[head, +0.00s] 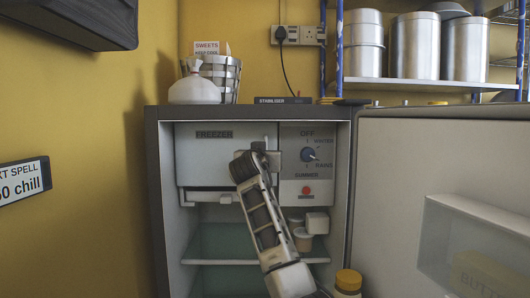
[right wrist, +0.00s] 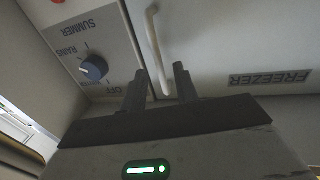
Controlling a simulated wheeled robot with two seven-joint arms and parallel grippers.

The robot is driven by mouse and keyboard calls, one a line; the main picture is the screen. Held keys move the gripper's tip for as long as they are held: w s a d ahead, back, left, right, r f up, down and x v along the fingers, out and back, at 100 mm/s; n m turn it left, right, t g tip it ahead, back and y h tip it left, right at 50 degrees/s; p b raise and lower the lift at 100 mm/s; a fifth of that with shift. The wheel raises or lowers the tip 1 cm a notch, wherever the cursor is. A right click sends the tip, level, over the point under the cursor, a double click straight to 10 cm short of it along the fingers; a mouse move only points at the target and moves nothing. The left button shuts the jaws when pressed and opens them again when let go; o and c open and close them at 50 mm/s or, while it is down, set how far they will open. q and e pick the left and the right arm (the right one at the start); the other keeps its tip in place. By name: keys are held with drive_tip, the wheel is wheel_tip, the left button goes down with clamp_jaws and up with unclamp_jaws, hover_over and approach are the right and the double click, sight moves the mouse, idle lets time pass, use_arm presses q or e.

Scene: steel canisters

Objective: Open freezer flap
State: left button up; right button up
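The freezer flap (head: 226,162) is a white panel marked FREEZER at the top left inside the open fridge, and it looks closed. It also shows upside down in the right wrist view (right wrist: 235,40). Its slim white handle (right wrist: 157,45) stands near the edge beside the dial panel. My right gripper (right wrist: 160,70) is open at the handle, with one dark finger on each side and the handle between them in the picture. Contact cannot be told. In the head view my right gripper (head: 258,152) and arm hide the handle and part of the flap edge. My left gripper is out of view.
The dial panel (head: 307,165) with a blue knob is right of the flap. The fridge door (head: 400,160) stands open at right. Below are a glass shelf (head: 215,240), small tubs (head: 303,240) and a yellow-lidded jar (head: 348,282). A basket (head: 228,78) and white bag sit on top.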

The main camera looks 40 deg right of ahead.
drive_tip(key=shift+x, duration=1.05)
clamp_jaws()
drive_tip(key=shift+a, duration=0.1)
